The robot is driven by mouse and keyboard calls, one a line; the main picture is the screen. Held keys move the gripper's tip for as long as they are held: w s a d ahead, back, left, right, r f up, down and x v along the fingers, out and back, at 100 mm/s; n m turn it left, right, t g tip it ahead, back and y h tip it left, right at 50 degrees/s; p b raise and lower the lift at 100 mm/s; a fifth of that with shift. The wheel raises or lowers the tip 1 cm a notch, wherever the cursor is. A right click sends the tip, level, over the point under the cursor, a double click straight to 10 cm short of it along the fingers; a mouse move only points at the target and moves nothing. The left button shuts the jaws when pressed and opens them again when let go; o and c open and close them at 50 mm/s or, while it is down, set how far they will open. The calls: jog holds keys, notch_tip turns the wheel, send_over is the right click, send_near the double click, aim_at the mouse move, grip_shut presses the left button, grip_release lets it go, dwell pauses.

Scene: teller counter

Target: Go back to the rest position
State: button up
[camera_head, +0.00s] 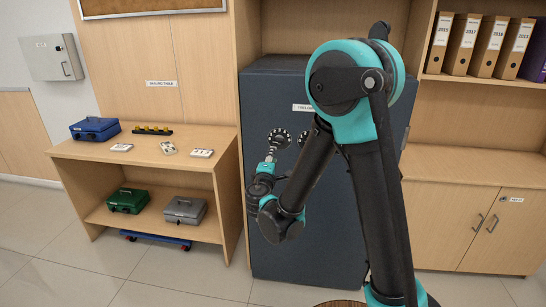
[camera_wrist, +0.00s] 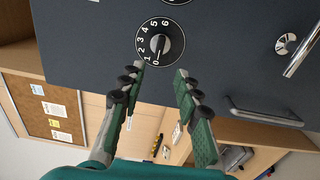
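My gripper (camera_head: 272,152) is raised in front of the dark blue-grey safe (camera_head: 262,220) in the head view. In the wrist view my gripper (camera_wrist: 158,76) is open, with its two green fingers apart and nothing between them. A black numbered dial (camera_wrist: 153,42) on the safe door lies just past the fingertips. I cannot tell whether the fingers touch it. A metal handle (camera_wrist: 302,52) is on the door to the right. My arm hides much of the safe in the head view.
To the left, a wooden table (camera_head: 90,150) holds a blue cash box (camera_head: 95,129), a yellow-and-black item and small stacks. Its lower shelf holds a green box (camera_head: 128,200) and a grey box (camera_head: 185,210). A cabinet (camera_head: 450,222) and binders (camera_head: 487,46) are at right. Front left floor is clear.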

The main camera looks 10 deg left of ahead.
jog(key=s+d+f+m+g+h, duration=0.1)
jog(key=s+d+f+m+g, duration=0.15)
jog(key=d, duration=0.65)
jog(key=s+d+f+m+g+h, duration=0.2)
jog(key=d+m+g, duration=0.15)
jog(key=d, duration=0.45)
jog(key=s+d+f+m+g+h, duration=0.1)
jog(key=s+d+f+m+g, duration=0.2)
jog(key=d, duration=0.6)
jog(key=s+d+f+m+g+y, duration=0.2)
jog(key=s+f+m, duration=0.1)
jog(key=s, duration=0.6)
jog(key=s+d+f+m+g+y, duration=0.2)
jog(key=s+f+m, duration=0.2)
jog(key=s, duration=0.5)
jog(key=shift+s+f+m+g+y, duration=0.2)
jog(key=shift+s+m+g+y, duration=0.15)
jog(key=shift+m, duration=0.55)
